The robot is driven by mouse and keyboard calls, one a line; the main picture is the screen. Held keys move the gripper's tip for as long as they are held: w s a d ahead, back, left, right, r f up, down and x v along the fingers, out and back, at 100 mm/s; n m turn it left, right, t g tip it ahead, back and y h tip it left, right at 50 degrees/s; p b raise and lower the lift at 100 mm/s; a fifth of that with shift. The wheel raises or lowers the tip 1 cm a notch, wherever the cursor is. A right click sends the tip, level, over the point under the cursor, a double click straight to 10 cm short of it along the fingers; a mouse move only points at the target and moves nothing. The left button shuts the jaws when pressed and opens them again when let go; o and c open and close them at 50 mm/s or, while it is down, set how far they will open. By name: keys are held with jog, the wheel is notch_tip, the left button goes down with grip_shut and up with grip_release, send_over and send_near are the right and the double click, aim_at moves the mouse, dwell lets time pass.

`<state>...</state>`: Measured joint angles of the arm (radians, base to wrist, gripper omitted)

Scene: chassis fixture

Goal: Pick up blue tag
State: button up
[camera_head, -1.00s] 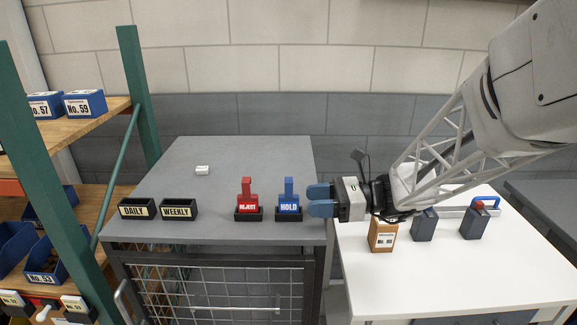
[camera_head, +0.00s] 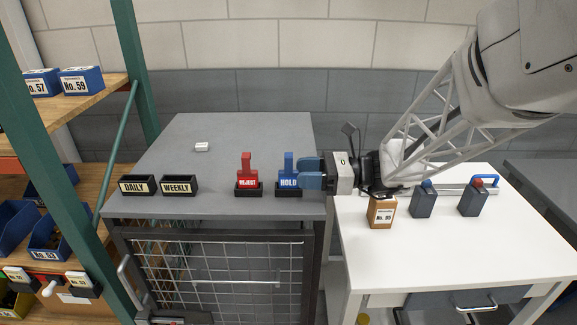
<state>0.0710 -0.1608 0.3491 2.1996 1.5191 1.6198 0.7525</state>
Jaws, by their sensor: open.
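The blue tag (camera_head: 289,161), marked HOLD, stands upright in a small black holder (camera_head: 288,191) near the right edge of the grey cabinet top. My gripper (camera_head: 310,172) points left, just to the right of the tag, with blue fingertips. The fingers overlap the tag's right edge in this view, so I cannot tell whether they are around it or only beside it. The jaws are open. A red tag (camera_head: 246,167), marked REJECT, stands in its own black holder just left of the blue one.
Black DAILY (camera_head: 137,186) and WEEKLY (camera_head: 180,185) bins sit at the left of the cabinet top (camera_head: 225,135). A small white object (camera_head: 201,147) lies behind them. On the white table (camera_head: 470,240) stand a brown box (camera_head: 382,212) and dark blocks (camera_head: 424,203). Green shelf posts are at left.

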aim_at(282, 171)
jog(key=shift+a, duration=0.25)
jog(key=shift+a, duration=2.45)
jog(key=shift+c, duration=0.5)
grip_shut()
jog(key=shift+r, duration=0.5)
notch_tip(282, 171, up, 3)
jog(key=shift+s+f, duration=0.15)
jog(key=shift+f, duration=0.05)
jog(key=s+d, duration=0.2)
jog(key=s, duration=0.5)
jog(key=s+d+r, duration=0.1)
jog(key=s+d, duration=0.2)
jog(key=s, duration=0.4)
jog(key=shift+s+d+r, duration=0.15)
jog(key=shift+s+d, duration=0.05)
jog(key=shift+s, duration=0.15)
